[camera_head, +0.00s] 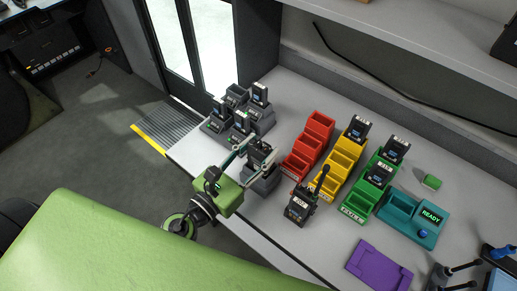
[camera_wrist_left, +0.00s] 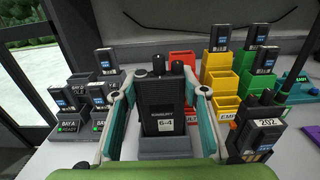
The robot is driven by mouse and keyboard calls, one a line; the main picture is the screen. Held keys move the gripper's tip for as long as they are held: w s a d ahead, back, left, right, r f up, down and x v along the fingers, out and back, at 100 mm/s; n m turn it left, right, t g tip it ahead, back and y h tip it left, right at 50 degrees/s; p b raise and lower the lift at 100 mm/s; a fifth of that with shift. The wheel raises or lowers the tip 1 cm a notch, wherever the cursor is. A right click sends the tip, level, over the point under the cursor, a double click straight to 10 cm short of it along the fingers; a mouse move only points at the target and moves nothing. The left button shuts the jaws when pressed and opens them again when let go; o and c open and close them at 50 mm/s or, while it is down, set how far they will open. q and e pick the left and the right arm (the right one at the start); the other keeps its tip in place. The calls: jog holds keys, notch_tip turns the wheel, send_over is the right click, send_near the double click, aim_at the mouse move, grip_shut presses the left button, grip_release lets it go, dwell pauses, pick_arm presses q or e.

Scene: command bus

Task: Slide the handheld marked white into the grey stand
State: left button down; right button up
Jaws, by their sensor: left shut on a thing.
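My left gripper (camera_head: 258,150) is shut on a dark handheld (camera_wrist_left: 165,105) with a white label reading 6-4. The handheld is upright between the teal-edged fingers, which also show in the left wrist view (camera_wrist_left: 163,95). A grey stand (camera_head: 262,184) is directly under it, and its front shows in the left wrist view (camera_wrist_left: 166,147). The handheld's lower end is at the stand's opening; I cannot tell how deep it sits. In the head view the gripper partly covers the handheld. My right gripper is not in view.
Grey bays (camera_head: 215,124) with several handhelds stand left of the gripper. Red (camera_head: 301,160), yellow (camera_head: 334,175) and green (camera_head: 360,203) stepped bins stand to the right. A loose handheld (camera_head: 299,207) with an antenna is close by on the right. A purple tray (camera_head: 379,268) lies at the front.

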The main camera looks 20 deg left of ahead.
pick_arm(q)
jog(key=shift+f, duration=0.15)
jog(key=c, duration=1.2)
grip_release()
jog(key=shift+o, duration=0.2)
jog(key=shift+f, duration=0.1)
jog(key=v, duration=1.2)
